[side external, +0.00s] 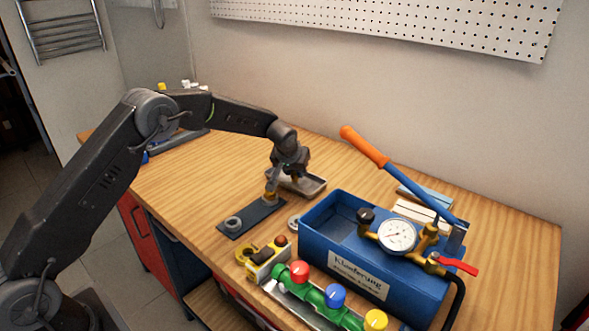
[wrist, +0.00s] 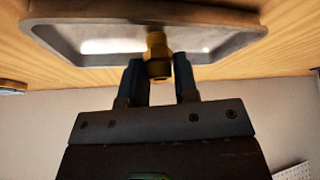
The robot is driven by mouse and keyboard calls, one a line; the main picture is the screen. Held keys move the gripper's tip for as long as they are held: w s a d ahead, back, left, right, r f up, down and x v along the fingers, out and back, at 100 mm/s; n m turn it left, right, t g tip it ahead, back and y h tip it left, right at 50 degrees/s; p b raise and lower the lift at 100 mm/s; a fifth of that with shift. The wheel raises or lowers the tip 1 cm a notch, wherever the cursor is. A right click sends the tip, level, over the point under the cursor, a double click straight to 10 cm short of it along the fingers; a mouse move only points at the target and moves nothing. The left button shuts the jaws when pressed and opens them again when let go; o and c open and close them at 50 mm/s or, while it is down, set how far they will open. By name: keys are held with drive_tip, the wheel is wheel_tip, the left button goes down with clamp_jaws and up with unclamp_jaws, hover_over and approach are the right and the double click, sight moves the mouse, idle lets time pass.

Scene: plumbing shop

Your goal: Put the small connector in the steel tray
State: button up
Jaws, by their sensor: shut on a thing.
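The small brass connector (wrist: 158,66) is between the two fingers of my gripper (wrist: 160,82) in the wrist view, and my gripper is shut on it. In the side view the connector (side external: 270,197) shows below my gripper (side external: 271,187), by the far right end of a dark mat. The steel tray (side external: 313,189) is a shallow grey tray just behind and right of my gripper, partly hidden by it. In the wrist view the tray (wrist: 75,50) lies beyond the connector. I cannot tell the connector's exact height.
The dark mat (side external: 248,220) holds a grey ring fitting (side external: 233,222). A blue test-pump box (side external: 320,225) with a gauge (side external: 397,236) and an orange-handled lever (side external: 365,147) stands right of the tray. A yellow tool (side external: 262,258) and a green manifold (side external: 313,295) lie in front.

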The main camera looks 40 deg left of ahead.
drive_tip(key=o, duration=0.9)
drive_tip(key=shift+f, duration=0.1)
drive_tip(key=shift+r, duration=0.35)
drive_tip(key=v, duration=1.2)
drive_tip(key=shift+f, duration=0.1)
